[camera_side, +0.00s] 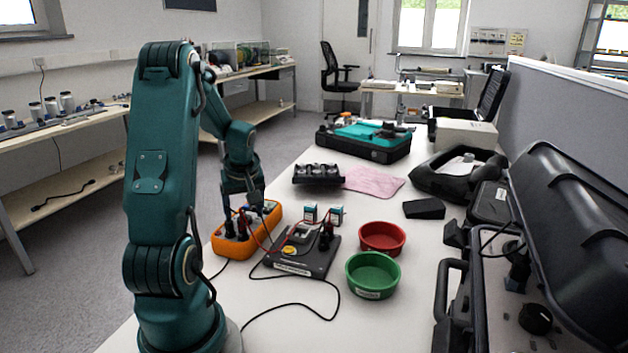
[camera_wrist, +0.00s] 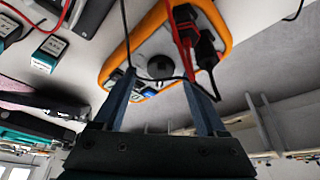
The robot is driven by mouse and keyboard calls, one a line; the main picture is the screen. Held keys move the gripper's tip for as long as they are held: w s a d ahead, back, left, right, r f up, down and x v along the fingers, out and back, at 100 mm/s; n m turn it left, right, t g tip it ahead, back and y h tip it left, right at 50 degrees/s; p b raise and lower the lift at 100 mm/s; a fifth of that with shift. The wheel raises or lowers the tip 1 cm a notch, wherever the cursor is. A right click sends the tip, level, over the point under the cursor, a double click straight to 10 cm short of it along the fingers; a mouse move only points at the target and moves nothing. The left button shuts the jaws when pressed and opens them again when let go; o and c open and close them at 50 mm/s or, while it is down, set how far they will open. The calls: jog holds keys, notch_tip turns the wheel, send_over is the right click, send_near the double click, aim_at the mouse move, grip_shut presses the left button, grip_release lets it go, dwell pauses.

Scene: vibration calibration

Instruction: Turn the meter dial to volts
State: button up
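The orange-edged meter (camera_side: 219,246) lies on the white table in front of my arm. In the wrist view the meter (camera_wrist: 222,22) shows a grey face, a round dark dial (camera_wrist: 160,66) and small buttons. Red plug (camera_wrist: 183,38) and black plug (camera_wrist: 206,52) sit in its face, their leads running off. My gripper (camera_side: 245,208) is over the meter, pointing down. In the wrist view my gripper (camera_wrist: 160,77) has its two fingers apart, one on each side of the dial, with nothing between them. Contact with the dial and the dial's setting cannot be told.
A black calibration plate (camera_side: 318,265) with a yellow button stands right of the meter, joined by leads. Two small teal-white boxes (camera_side: 311,213) are behind it. A red bowl (camera_side: 382,250) and a green bowl (camera_side: 373,290) stand further right. Open black cases (camera_side: 585,220) fill the right edge.

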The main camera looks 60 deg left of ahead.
jog(key=shift+r, duration=0.1)
jog(key=shift+v, duration=2.5)
jog(key=shift+w+d, duration=0.15)
jog(key=shift+w, duration=0.2)
jog(key=w+d+r+m+t, duration=0.2)
jog(key=w+d+r+m, duration=0.2)
jog(key=d, duration=0.4)
jog(key=w+d+r+m+t, duration=0.3)
jog(key=w+d+r, duration=0.1)
jog(key=d, duration=0.4)
jog(key=s+d+f+m+h, duration=0.1)
jog(key=s+d+m+h, duration=0.1)
jog(key=s+d+m, duration=0.2)
jog(key=s+d+f+m+h, duration=0.1)
jog(key=s+d+m, duration=0.3)
jog(key=d, duration=0.6)
jog(key=shift+s+d+m+h, duration=0.25)
jog(key=shift+m+h, duration=0.55)
jog(key=shift+m, duration=0.2)
